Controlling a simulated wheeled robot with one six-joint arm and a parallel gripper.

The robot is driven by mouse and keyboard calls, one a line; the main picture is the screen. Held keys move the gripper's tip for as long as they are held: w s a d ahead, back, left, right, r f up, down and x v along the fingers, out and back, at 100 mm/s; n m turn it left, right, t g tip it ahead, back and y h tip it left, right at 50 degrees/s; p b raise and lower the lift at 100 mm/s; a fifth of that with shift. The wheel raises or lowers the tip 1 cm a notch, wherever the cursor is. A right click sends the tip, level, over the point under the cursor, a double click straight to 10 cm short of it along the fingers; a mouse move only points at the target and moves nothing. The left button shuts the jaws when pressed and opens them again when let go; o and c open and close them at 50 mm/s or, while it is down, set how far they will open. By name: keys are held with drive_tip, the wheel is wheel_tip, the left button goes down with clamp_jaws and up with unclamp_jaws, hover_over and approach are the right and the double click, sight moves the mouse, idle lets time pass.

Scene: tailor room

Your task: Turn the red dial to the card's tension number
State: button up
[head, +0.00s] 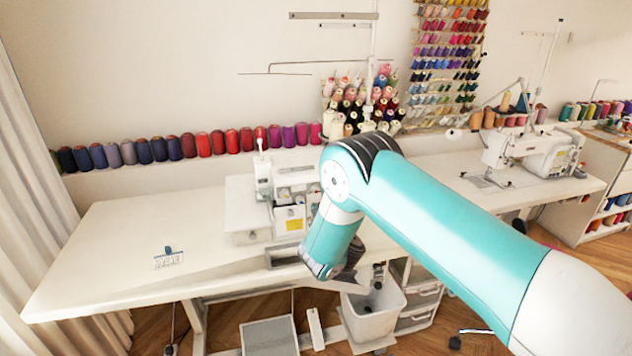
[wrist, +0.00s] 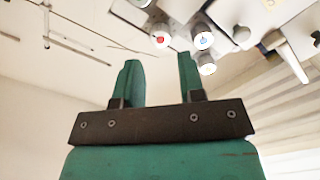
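The red dial (wrist: 160,38) is a white knob with a red centre, at the top of the wrist view on the serger's front (wrist: 225,12). My gripper (wrist: 157,68) is open and empty, its two green fingers apart and pointing toward the dials. The dial appears beyond the fingertips, between them in the picture, with no contact seen. In the head view the serger (head: 263,190) stands on the white table, partly behind my arm. A small white card (head: 168,260) with a blue clip lies on the table at left; its writing is too small to read.
A blue-centred dial (wrist: 203,39) sits close beside the red one, with more knobs nearby. The table's left part (head: 120,225) is mostly clear. A white bin (head: 372,312) stands below the front edge.

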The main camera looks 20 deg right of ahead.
sight(316, 191)
drive_tip(key=shift+w+p, duration=1)
drive_tip(key=shift+w, duration=2.2)
drive_tip(key=c, duration=0.6)
